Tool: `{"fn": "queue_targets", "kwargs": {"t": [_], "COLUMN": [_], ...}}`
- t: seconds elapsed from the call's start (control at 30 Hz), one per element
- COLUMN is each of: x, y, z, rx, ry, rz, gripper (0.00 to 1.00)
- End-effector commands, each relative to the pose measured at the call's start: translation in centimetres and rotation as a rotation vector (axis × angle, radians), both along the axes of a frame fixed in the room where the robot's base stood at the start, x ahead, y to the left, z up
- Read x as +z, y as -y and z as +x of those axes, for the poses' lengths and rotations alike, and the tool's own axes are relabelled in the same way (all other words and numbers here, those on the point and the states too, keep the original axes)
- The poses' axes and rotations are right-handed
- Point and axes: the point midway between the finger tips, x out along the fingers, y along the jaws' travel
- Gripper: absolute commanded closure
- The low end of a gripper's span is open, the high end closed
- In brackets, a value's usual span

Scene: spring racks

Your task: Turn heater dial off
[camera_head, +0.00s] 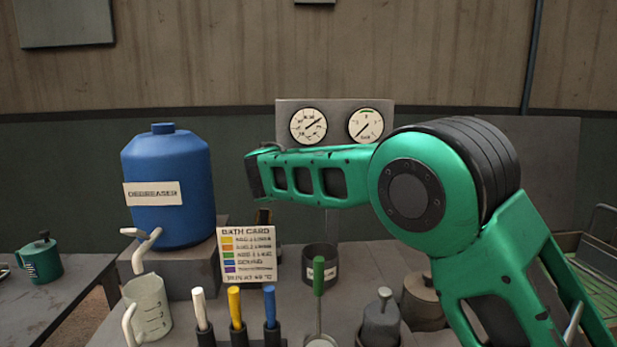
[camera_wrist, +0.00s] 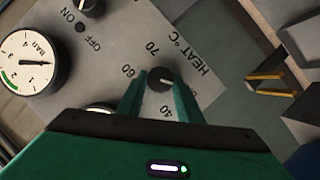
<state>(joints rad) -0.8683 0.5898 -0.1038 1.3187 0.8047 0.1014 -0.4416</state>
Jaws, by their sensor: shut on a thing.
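In the wrist view, the heater dial (camera_wrist: 160,77) is a dark round knob on a grey panel (camera_wrist: 112,52) marked "HEAT °C". The numbers 40, 60 and 70 stand around it. A small pale mark shows on the knob, but I cannot tell exactly which number it points at. My gripper (camera_wrist: 160,85) has one green finger on each side of the dial and is shut on it. In the head view, my green arm reaches to the panel (camera_head: 290,110) behind the bench; the dial and fingers are hidden there.
Another knob with ON and OFF marks (camera_wrist: 88,6) and a BAR gauge (camera_wrist: 30,62) lie left of the dial in the wrist view. A blue degreaser drum (camera_head: 168,215), a bath card (camera_head: 247,255) and several handled tools stand on the bench before the panel.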

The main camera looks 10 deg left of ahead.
Motion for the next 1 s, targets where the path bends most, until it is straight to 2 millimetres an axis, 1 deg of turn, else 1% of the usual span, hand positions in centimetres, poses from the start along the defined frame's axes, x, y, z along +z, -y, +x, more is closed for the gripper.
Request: {"fn": "queue_targets", "kwargs": {"t": [0.03,0.07,0.1,0.37,0.47,0.57,0.9,1.0], "x": [-0.8,-0.8,-0.7,-0.2,0.0,0.3,2.1,2.4], "y": [0.1,0.1,0.1,0.1,0.0,-0.2,-0.7,-0.8], "z": [0.0,0.0,0.0,0.0,-0.4,-1.5,-7.4,-8.7], "rx": [-0.003,-0.003,-0.002,-0.001,0.000,0.001,0.001,0.000], "ry": [-0.013,-0.012,-0.011,-0.004,-0.004,-0.004,-0.005,-0.007], "rz": [-0.007,-0.006,-0.006,-0.002,-0.001,0.000,-0.001,-0.001], "gripper": [0.60,0.53,0.49,0.49,0.49,0.49,0.49,0.49]}}
